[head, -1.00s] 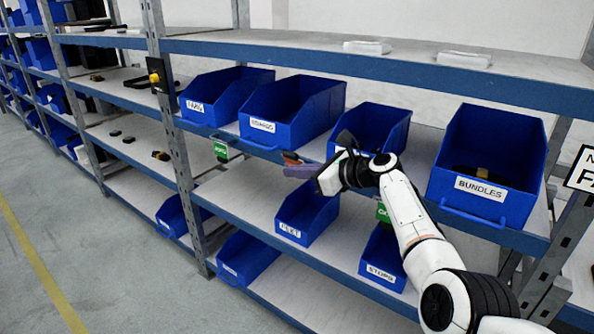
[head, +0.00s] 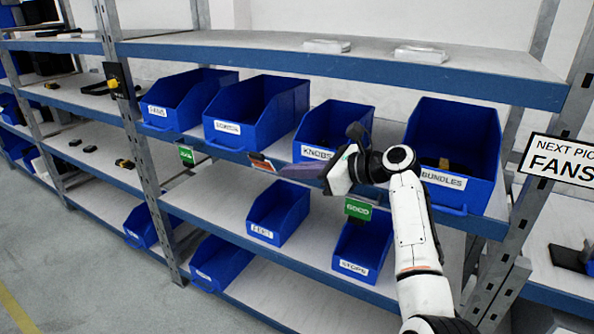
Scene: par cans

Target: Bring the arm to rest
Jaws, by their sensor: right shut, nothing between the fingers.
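My right arm (head: 410,225) comes up from the bottom right of the head view, bent at the elbow. My right gripper (head: 290,170) is shut and empty, its dark fingers pointing left. It is in front of the rack, just below the front of the blue KNOBS bin (head: 327,135). The wrist overlaps that bin's right side. Whether the fingers touch the shelf edge, I cannot tell. My left gripper is not in view.
The blue BUNDLES bin (head: 443,181), holding a dark item, is right of the wrist. Other blue bins stand left (head: 232,133) and on the shelf below (head: 262,232). A green tag (head: 367,212) hangs below the wrist. A FANS sign (head: 560,160) is at right. Open floor (head: 75,265) lies left.

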